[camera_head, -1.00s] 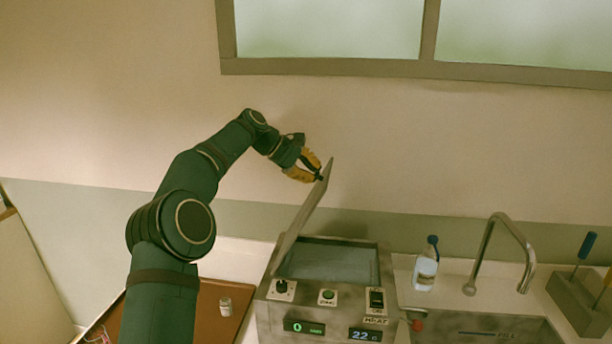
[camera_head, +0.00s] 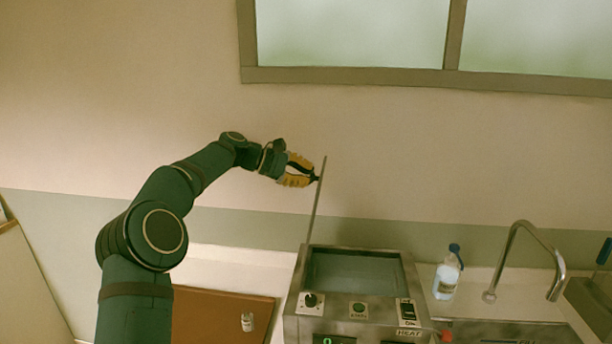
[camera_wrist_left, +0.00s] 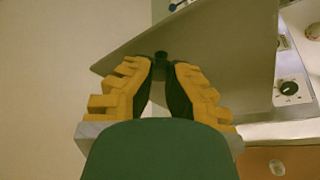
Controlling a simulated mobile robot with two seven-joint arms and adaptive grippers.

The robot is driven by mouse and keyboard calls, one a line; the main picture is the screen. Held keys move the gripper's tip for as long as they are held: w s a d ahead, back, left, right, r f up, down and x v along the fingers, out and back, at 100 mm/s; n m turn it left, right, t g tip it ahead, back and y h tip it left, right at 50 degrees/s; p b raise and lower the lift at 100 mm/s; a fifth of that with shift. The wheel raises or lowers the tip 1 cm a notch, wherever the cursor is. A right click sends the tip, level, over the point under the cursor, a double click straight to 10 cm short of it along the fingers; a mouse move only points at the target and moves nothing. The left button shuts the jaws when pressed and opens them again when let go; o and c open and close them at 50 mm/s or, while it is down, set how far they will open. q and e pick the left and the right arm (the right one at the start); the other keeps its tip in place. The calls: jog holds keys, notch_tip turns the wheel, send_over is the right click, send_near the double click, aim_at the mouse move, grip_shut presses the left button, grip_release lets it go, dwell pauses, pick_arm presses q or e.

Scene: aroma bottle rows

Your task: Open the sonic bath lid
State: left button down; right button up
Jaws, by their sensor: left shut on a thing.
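The sonic bath (camera_head: 355,308) is a grey metal box on the counter, with its basin uncovered. Its lid (camera_head: 317,205) stands nearly upright at the left side of the bath, seen almost edge-on in the head view; it also shows as a broad grey panel in the left wrist view (camera_wrist_left: 215,60). My left gripper (camera_head: 315,179), with yellow and black fingers, is shut on the dark lid knob (camera_wrist_left: 161,60) on the lid's outer face. My right gripper is not in view.
A white bottle with a blue cap (camera_head: 447,275) stands right of the bath, before the faucet (camera_head: 525,255) and sink. A brown tray (camera_head: 215,315) with a small jar (camera_head: 247,322) lies to the left. A wall and window are behind.

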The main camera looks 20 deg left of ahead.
pick_arm(q)
jog(key=shift+s+a+f, duration=0.1)
jog(key=shift+a+f, duration=0.45)
jog(key=shift+a, duration=0.05)
jog(key=c, duration=1)
grip_release()
jog(key=o, duration=0.3)
jog(key=shift+w, duration=0.3)
jog(key=shift+v, duration=6.2)
jog(key=shift+s, duration=0.1)
